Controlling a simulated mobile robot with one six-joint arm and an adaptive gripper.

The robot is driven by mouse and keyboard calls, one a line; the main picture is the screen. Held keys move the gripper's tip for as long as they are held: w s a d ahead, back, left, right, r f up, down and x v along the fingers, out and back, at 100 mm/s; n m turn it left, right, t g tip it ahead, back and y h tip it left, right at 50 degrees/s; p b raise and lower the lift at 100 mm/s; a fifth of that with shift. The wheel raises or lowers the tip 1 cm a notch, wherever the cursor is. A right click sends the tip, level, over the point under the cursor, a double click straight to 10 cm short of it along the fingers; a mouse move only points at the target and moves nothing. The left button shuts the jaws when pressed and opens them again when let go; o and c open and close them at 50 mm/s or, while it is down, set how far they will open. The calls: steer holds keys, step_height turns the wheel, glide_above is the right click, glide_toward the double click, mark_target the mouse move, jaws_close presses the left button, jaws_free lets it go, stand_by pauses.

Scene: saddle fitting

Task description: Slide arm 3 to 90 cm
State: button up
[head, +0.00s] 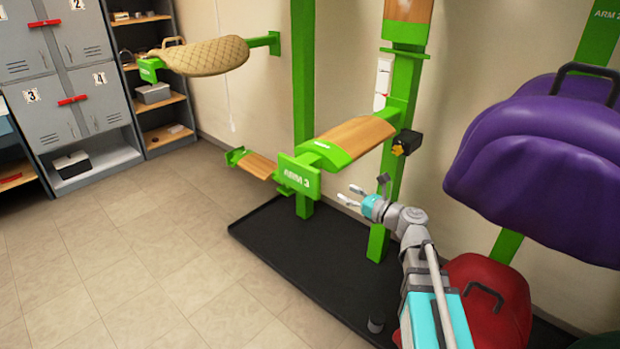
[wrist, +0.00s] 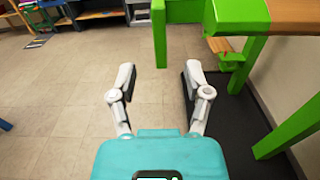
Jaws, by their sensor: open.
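Arm 3 is a green arm with a wooden top (head: 350,136) and a green end plate lettered "ARM 3" (head: 300,175). It juts level from a green upright post (head: 396,165). A black clamp with a yellow knob (head: 403,144) sits on the post beside the arm's root. A white scale strip (head: 382,82) is on the post above. My gripper (head: 351,196) is open and empty, below and to the right of the end plate, apart from it. In the wrist view my gripper (wrist: 158,80) shows wide-spread fingers, with the arm's green end (wrist: 238,16) at upper right.
A purple saddle (head: 550,160) hangs at right, with a red one (head: 490,300) below it. A black mat (head: 300,265) lies under the posts. A tan saddle (head: 205,56) rests on another arm. Grey lockers (head: 60,75) stand at far left. The tiled floor is clear.

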mark_target(311, 175)
steer(key=shift+w+a, duration=0.1)
steer(key=x, duration=1.3)
steer(key=shift+w+a, duration=0.1)
steer(key=shift+a, duration=0.1)
jaws_close()
stand_by(0.4)
